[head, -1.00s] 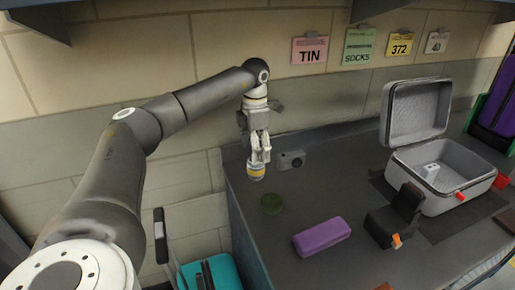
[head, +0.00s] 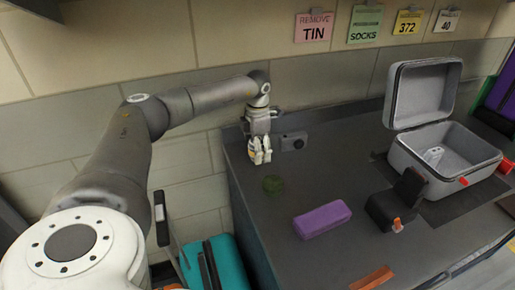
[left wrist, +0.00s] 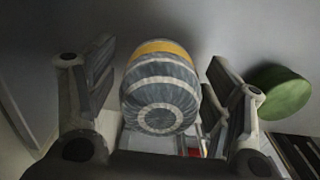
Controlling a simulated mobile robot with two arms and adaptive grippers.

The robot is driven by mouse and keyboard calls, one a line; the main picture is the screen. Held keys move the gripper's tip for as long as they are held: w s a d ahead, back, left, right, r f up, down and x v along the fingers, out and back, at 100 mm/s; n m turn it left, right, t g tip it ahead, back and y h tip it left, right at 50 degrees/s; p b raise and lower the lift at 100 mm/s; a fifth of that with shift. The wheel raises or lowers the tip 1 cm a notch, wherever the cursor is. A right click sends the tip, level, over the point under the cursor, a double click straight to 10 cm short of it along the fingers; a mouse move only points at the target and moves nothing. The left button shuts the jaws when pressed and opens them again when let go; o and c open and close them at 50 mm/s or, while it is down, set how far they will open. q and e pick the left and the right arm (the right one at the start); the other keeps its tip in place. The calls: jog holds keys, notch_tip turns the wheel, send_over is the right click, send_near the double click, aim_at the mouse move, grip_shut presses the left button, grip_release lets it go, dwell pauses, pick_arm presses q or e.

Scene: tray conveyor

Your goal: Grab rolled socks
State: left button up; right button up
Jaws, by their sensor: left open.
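The rolled socks (left wrist: 160,97) are a grey and white striped bundle with a yellow band. In the left wrist view they fill the space between the two fingers of my left gripper (left wrist: 158,88), with a gap showing on each side. In the head view my left gripper (head: 260,153) points down at the far left corner of the counter, its fingers spread around the socks and hiding most of them. My right gripper is not in view.
A purple case (head: 322,219), a dark holder (head: 397,203) and an open grey case (head: 420,150) sit to the right. The counter's left edge is near.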

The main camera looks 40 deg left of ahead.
pick_arm(q)
jog(key=shift+f, duration=0.4)
jog(key=shift+r, duration=0.1)
jog(key=c, duration=1.1)
jog(key=shift+r, duration=0.1)
